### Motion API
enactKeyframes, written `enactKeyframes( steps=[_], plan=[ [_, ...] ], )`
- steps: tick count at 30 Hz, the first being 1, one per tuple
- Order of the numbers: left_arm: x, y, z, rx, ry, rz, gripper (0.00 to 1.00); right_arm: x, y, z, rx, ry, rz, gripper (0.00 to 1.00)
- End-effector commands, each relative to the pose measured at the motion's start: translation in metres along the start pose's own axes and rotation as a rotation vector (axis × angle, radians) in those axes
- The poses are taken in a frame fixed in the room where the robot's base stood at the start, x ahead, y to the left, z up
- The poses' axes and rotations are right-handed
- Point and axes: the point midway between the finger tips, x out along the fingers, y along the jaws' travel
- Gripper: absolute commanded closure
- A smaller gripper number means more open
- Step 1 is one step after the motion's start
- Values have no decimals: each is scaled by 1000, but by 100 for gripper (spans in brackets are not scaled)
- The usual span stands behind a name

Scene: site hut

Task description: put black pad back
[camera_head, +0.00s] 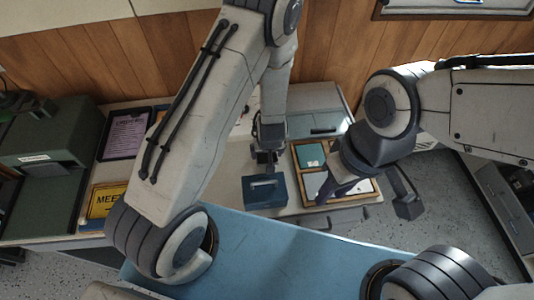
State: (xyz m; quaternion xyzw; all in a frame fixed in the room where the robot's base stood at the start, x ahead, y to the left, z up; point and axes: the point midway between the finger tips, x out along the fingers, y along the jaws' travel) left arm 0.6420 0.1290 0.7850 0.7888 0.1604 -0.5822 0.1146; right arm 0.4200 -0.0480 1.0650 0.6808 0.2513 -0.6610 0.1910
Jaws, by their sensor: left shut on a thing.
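My left gripper (265,158) points down just behind a dark blue-teal box (265,193) on the desk. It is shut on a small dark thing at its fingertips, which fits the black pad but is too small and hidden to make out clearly. A wooden tray with compartments (372,195) lies to the right of the box. A teal pad (310,154) lies in its back left compartment, and pale surfaces show in others. My right arm hangs over the tray and hides part of it. Its dark end parts (327,187) show above the tray, but the jaw gap is unclear.
A yellow sign (104,200) and a dark-framed purple notice (126,134) lie at the desk's left. A dark green machine (45,137) stands at the far left. A blue surface (270,250) fills the front. Grey drawers (497,200) stand at the right beyond open floor.

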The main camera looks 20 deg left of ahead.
Motion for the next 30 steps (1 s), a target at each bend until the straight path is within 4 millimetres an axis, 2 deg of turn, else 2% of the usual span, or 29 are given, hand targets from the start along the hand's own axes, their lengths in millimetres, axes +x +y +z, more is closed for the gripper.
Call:
enactKeyframes(
  steps=[6,7,16,20,23,30],
  plan=[
    [4,0,1,0,0,0,60,4,0,0,0,0,0,64],
    [3,0,1,0,0,0,1,3,0,0,0,0,0,64],
    [2,0,1,0,0,0,0,2,0,0,0,0,0,64],
    [-7,0,-1,0,0,0,0,-2,0,0,0,0,0,64],
    [-24,1,-1,0,2,2,0,-5,0,0,0,0,0,64],
    [-80,1,-2,0,1,2,0,-24,-2,-1,0,0,0,64]
  ],
)
